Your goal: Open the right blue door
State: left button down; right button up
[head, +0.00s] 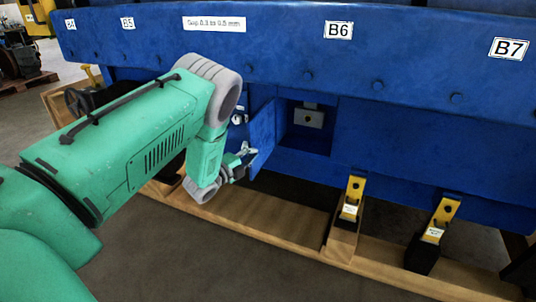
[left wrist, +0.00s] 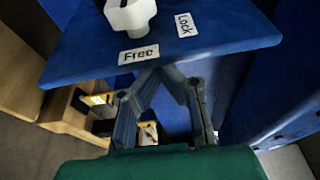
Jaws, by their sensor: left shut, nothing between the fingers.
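A small blue door (head: 262,138) on the blue engine side stands swung outward, left of a square opening (head: 308,128) with a pale block inside. In the left wrist view the door (left wrist: 205,52) shows a white knob (left wrist: 130,14) and labels reading "Free" and "Lock". My left gripper (head: 250,150) is shut and empty beside the door's lower part. In the left wrist view its fingertips (left wrist: 158,72) come together at the door's edge; I cannot tell whether they touch it. My right gripper is not in view.
The blue engine side (head: 400,80) carries labels B4 to B7. Yellow brackets (head: 352,195) stand on a wooden beam (head: 285,235) below. My left arm hides the engine side left of the door. Grey floor in front is clear.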

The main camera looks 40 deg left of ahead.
pick_arm(q)
jog(key=shift+m+h, duration=0.4)
jog(key=shift+h, duration=0.2)
jog(key=shift+s+a, duration=0.2)
jog(key=shift+a, duration=0.55)
jog(key=shift+s+a, duration=0.2)
jog(key=shift+a, duration=0.5)
jog(key=shift+s+a, duration=0.2)
jog(key=shift+a, duration=0.55)
